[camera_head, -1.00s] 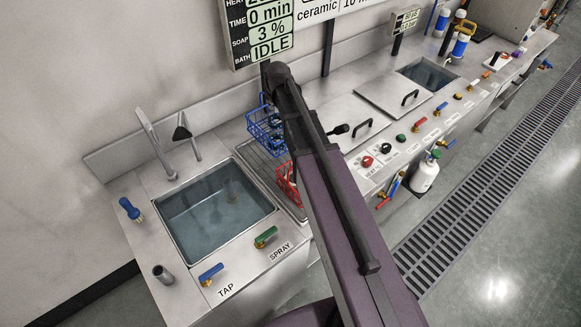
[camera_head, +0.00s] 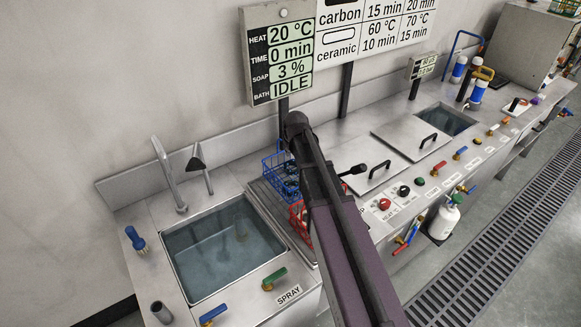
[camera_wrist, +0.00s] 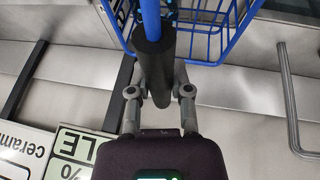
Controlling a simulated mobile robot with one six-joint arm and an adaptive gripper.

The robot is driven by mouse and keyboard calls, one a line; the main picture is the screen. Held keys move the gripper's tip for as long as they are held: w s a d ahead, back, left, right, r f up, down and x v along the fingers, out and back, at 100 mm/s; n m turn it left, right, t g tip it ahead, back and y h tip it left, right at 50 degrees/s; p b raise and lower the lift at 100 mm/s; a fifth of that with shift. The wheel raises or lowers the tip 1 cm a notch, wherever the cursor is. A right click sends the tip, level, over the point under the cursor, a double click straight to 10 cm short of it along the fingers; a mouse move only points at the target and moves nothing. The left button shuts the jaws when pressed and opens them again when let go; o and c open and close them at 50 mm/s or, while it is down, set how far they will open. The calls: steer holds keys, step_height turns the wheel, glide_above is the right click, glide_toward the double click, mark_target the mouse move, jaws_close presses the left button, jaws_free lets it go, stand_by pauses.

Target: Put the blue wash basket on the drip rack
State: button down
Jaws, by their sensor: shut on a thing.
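The blue wash basket (camera_head: 279,172) is a wire basket behind the sink's right edge, over the back part of the drip rack (camera_head: 262,202); my arm partly covers it. I cannot tell whether it touches the rack. In the wrist view the basket's blue wires (camera_wrist: 220,35) fill the top, with small dark parts inside. My gripper (camera_wrist: 156,62) is shut on the basket's black handle grip. In the head view my arm hides the fingers.
A red wire basket (camera_head: 299,217) is at the front of the rack. The sink (camera_head: 222,250) with water, tap (camera_head: 167,175) and spray valve (camera_head: 275,280) lies left. Lidded baths (camera_head: 411,137) lie right, and a status panel (camera_head: 281,55) hangs above.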

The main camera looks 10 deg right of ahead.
steer(key=shift+f+b, duration=0.45)
steer(key=shift+f, duration=0.25)
steer(key=shift+f+b, duration=1.9)
steer(key=shift+f, duration=0.1)
steer(key=c, duration=0.6)
jaws_free()
steer(key=shift+o, duration=0.2)
steer(key=shift+r, duration=0.2)
steer(key=p+v, duration=1.1)
steer(key=v, duration=0.1)
